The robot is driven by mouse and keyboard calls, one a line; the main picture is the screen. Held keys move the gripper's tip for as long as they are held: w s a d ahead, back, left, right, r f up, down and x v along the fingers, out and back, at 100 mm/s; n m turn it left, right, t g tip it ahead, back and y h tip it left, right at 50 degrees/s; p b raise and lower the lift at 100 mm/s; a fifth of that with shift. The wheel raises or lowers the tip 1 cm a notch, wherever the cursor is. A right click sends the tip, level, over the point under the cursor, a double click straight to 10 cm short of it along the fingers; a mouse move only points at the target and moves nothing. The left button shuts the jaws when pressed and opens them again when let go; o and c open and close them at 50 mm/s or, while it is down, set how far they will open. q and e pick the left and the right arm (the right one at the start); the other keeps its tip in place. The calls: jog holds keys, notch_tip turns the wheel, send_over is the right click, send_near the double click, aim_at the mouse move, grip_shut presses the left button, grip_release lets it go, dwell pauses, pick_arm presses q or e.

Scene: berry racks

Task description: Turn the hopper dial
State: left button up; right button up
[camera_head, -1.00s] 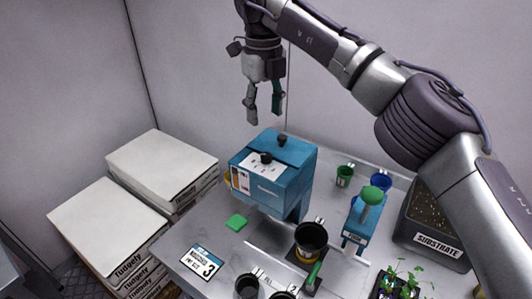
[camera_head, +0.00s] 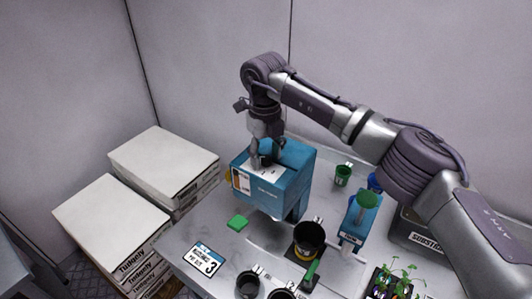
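The blue hopper (camera_head: 292,188) stands on the table, with a white panel (camera_head: 268,174) on its top. The small black dial (camera_head: 266,160) is on that panel, partly hidden by my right gripper. My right gripper (camera_head: 267,157) points down from above with its fingers apart, one on each side of the dial. I cannot tell whether the fingers touch it. The hopper's lid knob is hidden behind the gripper. My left gripper is not in view.
A black pot (camera_head: 309,236) stands in front of the hopper. A green block (camera_head: 237,222) and a number card (camera_head: 204,259) lie to the left. A blue device with a green top (camera_head: 367,200) and a green cup (camera_head: 343,174) stand to the right. White stacks (camera_head: 110,220) are at left.

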grip_shut()
